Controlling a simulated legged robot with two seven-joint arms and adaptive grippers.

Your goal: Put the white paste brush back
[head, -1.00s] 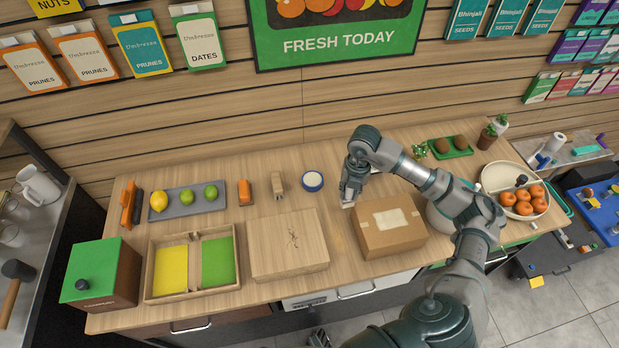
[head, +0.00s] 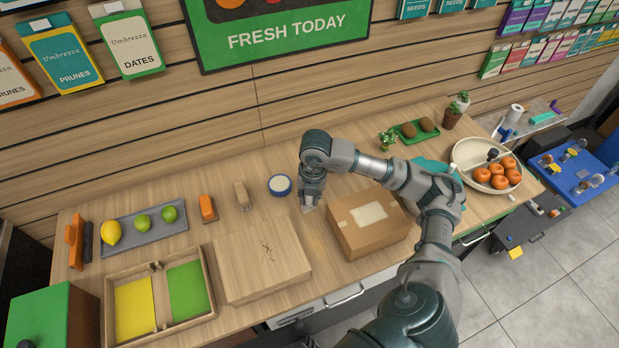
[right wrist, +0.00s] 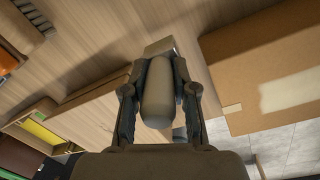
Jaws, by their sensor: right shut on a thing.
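My right gripper (head: 311,196) is shut on the white paste brush. In the right wrist view, the brush's pale rounded handle (right wrist: 157,95) lies between the fingers, with a whitish block-shaped end (right wrist: 158,46) beyond them. In the head view only a small pale part of the brush (head: 308,208) shows under the fingers, close to the counter top; I cannot tell whether it touches. The gripper is just left of the cardboard box (head: 369,242). A blue-rimmed round dish with white contents (head: 280,184) stands to its left. A small grey sliver at the bottom edge may be my left gripper (head: 310,341).
Left of the box lies a flat wooden board (head: 236,284), then a wooden tray (head: 207,281) with yellow and green panels. Behind are a wooden-handled brush (head: 242,196), an orange block (head: 208,208) and a grey fruit tray (head: 160,233). A bowl of oranges (head: 466,152) stands right.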

